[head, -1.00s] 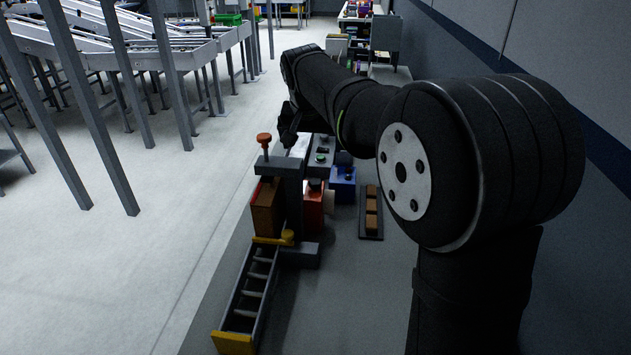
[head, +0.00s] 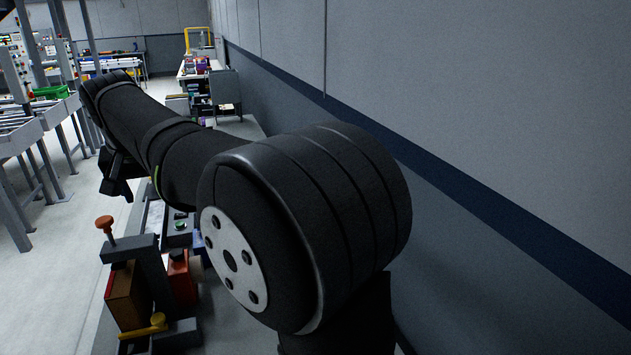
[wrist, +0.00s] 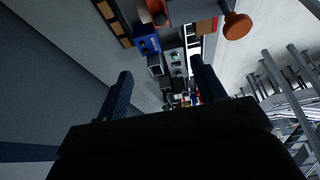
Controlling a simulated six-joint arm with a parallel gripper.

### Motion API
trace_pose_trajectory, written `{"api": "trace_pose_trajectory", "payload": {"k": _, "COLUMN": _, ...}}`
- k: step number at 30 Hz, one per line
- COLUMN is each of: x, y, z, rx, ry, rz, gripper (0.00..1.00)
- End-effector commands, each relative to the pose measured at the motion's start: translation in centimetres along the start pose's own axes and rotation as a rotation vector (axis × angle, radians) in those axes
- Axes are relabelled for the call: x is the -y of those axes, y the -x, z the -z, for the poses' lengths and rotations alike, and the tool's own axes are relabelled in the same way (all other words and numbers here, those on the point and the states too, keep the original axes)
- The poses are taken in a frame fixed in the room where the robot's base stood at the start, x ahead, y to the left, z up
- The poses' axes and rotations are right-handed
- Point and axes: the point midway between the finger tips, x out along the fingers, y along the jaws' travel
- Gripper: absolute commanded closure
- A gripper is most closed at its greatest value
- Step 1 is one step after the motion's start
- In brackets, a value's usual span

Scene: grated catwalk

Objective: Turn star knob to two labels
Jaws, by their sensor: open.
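My gripper (wrist: 160,68) is open and empty in the wrist view, with its two dark fingers spread apart. It hangs above the bench items and touches none of them. In the head view only dark parts of it show, at the far end of my arm. An orange-red knob (head: 104,224) stands on a stem by a grey clamp frame; it also shows in the wrist view (wrist: 236,25). A red box (head: 182,277) with a dark knob on top sits beside the frame. I cannot tell which knob is the star knob, and no labels are readable.
A blue box (wrist: 148,44) and a grey control box with a green button (wrist: 174,55) lie below the gripper. A brown block (head: 127,297) sits in the clamp frame (head: 155,270). A wall (head: 480,150) runs along the right. My arm hides part of the bench.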

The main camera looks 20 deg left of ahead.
Motion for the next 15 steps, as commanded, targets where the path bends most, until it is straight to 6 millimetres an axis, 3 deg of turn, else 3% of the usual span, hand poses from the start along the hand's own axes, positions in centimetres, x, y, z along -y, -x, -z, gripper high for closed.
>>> {"api": "trace_pose_trajectory", "payload": {"k": 8, "x": -0.5, "y": -1.3, "z": -0.5, "rx": 0.038, "ry": 0.047, "rz": 0.025, "gripper": 0.46}}
{"api": "trace_pose_trajectory", "payload": {"k": 15, "x": -2.6, "y": -6.4, "z": -2.7, "rx": 0.176, "ry": 0.286, "rz": 0.214, "gripper": 0.46}}
